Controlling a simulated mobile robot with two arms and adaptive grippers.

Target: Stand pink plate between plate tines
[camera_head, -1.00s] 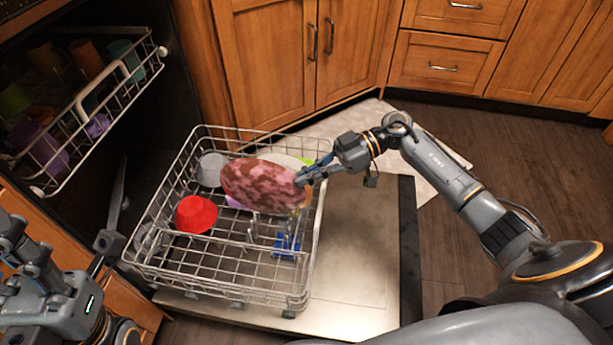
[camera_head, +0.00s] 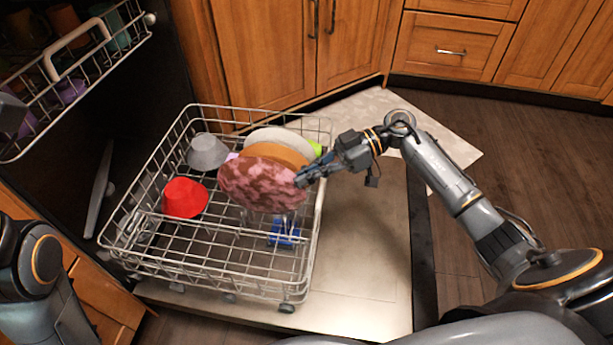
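The pink plate (camera_head: 258,184), mottled pink and dark red, is tilted upright over the lower dishwasher rack (camera_head: 180,262). My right gripper (camera_head: 304,178) is shut on its right edge. An orange plate (camera_head: 275,153) and a white plate (camera_head: 280,136) stand just behind it. The plate's lower edge is near the rack floor; I cannot tell whether it sits between tines, since the tines there are mostly hidden. My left arm shows at the lower left, but its gripper is not visible.
A red bowl (camera_head: 185,198) and a grey cup (camera_head: 207,152) are in the rack's left part. A blue item (camera_head: 284,233) lies toward its front right. The upper rack (camera_head: 88,75) holds several cups. The rack's front is mostly empty.

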